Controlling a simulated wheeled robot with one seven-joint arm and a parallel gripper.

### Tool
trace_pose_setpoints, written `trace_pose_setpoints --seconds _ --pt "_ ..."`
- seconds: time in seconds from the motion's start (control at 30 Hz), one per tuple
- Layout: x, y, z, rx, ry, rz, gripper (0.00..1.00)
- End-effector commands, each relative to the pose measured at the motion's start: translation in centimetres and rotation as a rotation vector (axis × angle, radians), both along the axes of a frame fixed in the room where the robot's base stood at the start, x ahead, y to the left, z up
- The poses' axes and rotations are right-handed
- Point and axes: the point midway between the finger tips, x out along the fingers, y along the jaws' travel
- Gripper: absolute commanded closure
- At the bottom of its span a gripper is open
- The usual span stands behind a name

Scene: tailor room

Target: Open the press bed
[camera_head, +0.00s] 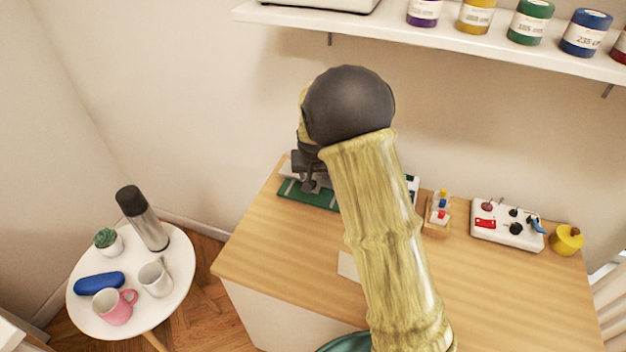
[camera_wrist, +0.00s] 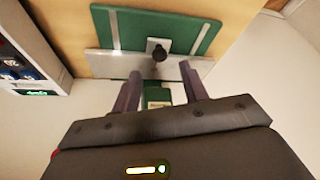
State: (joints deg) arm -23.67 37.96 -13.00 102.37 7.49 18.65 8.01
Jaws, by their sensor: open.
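The press (camera_head: 300,193) stands at the back left of the wooden table, with a green base and a paler part above it, mostly hidden behind my arm. In the wrist view it shows as a green board (camera_wrist: 190,30) with a grey metal strip (camera_wrist: 105,65) along its edge. A dark round knob (camera_wrist: 158,46) sits near the strip's middle. My gripper (camera_head: 309,181) is over the press; in the wrist view its fingers (camera_wrist: 160,71) are apart, on either side of the knob's line. A small green labelled piece (camera_wrist: 158,97) shows between them. Contact cannot be told.
A control box (camera_head: 507,224), a yellow pot (camera_head: 566,240) and a small rack of bottles (camera_head: 438,213) stand right of my arm. A shelf (camera_head: 440,45) with thread spools hangs above. A round side table (camera_head: 180,270) holds mugs and a flask. The table's front left is clear.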

Motion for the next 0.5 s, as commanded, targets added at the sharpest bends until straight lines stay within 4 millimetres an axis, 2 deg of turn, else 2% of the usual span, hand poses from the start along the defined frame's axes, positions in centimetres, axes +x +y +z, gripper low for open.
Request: trace_pose_setpoints --seconds 0.1,0.23,0.5 --pt "0.8 -0.1 -2.0 0.000 0.002 -0.002 0.56" --pt "1.5 0.0 -3.7 -0.001 0.001 -0.001 0.56" --pt "2.0 0.0 -4.9 0.000 0.000 0.000 0.56"
